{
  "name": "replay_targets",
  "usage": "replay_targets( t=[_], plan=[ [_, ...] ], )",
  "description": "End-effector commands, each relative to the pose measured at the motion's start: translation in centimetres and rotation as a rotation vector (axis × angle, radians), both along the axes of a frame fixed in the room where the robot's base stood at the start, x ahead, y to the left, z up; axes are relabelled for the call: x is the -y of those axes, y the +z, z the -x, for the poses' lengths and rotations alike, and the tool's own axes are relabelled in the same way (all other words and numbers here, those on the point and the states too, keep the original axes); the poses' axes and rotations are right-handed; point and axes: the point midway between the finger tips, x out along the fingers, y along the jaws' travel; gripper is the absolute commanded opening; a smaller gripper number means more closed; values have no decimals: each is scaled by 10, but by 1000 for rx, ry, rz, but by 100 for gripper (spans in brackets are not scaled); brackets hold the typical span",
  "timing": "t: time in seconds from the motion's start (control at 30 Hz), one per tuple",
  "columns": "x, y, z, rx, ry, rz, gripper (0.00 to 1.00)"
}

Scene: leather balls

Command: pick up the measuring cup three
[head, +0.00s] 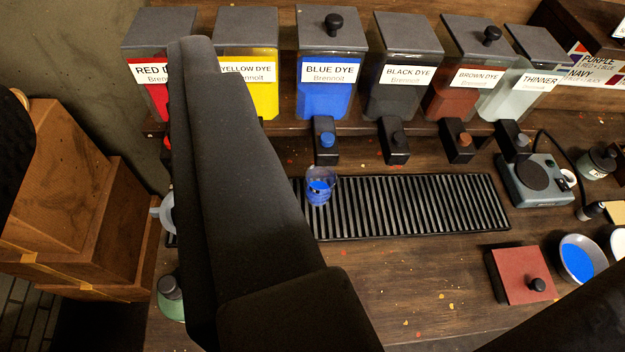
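A small clear cup with blue liquid in it (320,187) stands upright on the black slatted drip tray (420,207), in front of the blue dye container. Too little shows to tell whether it is measuring cup three. A grey rounded vessel (166,212) shows at the left end of the tray, mostly hidden behind a long dark part of mine. That dark part, which seems to belong to my gripper (192,48), reaches from the bottom centre to the upper left. It appears left of the blue cup and not holding it. Its fingertips cannot be made out.
Dye containers, including blue (326,88) and black (398,92), line the back shelf with taps below. A scale (538,180), a red-brown lidded box (522,275) and a bowl of blue (580,258) stand right. Wooden boxes (75,190) are left. The front centre table is clear.

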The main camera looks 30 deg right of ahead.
Motion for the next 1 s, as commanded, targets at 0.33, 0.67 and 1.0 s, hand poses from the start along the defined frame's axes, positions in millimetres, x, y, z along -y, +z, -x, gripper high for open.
replay_targets(
  t=[0.33, 0.67, 1.0],
  plan=[
    [-39, -51, -51, -57, 19, -48, 81],
    [-38, -256, -153, -188, -179, -205, 81],
    [72, -395, -131, -179, -576, -108, 81]
  ],
)
